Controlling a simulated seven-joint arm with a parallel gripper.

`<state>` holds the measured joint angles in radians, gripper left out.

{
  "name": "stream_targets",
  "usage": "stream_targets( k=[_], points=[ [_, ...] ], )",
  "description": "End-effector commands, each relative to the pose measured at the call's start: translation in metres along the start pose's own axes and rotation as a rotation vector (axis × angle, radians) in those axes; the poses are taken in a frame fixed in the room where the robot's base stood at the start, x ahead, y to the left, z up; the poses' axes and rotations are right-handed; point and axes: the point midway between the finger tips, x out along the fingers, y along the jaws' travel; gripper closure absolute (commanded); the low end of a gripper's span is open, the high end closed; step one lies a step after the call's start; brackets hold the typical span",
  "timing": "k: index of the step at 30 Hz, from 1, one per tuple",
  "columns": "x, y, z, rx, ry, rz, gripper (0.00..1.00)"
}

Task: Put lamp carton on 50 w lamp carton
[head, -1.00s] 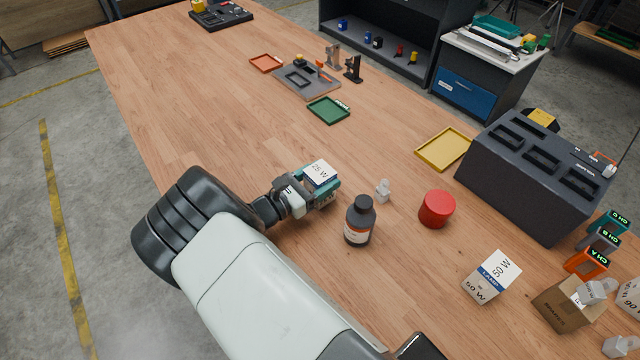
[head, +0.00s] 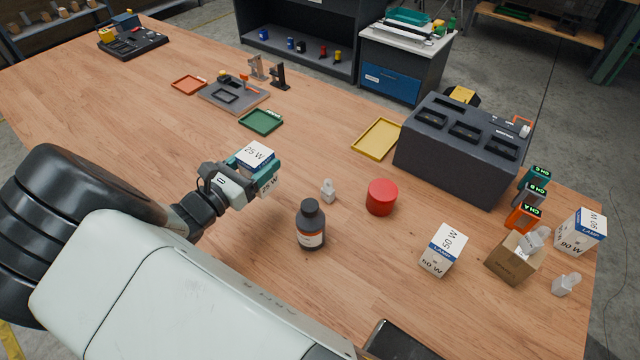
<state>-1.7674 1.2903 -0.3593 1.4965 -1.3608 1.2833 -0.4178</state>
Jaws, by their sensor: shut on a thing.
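My gripper (head: 262,175) is shut on a small white and blue carton marked 25 W (head: 255,155), the lamp carton in hand. It seems to be held above the table, left of the dark bottle; the exact height is hard to tell. The 50 W lamp carton (head: 442,250) stands upright on the table at right of centre, white with a blue band, with its top clear. My gripper is well to the left of it and apart from it. The gripper's jaws partly cover the sides of the held carton.
Between the two cartons stand a dark bottle (head: 311,226), a small grey piece (head: 328,191) and a red cylinder (head: 381,197). An open brown box (head: 513,262) and a 90 W carton (head: 580,232) stand farther right. A dark slotted charger (head: 462,145) is behind.

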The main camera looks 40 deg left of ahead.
Motion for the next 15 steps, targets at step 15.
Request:
stream_targets(
  k=[15],
  points=[
    [0.081,-0.111,0.037,0.002,-0.002,-0.251,0.66]
  ],
)
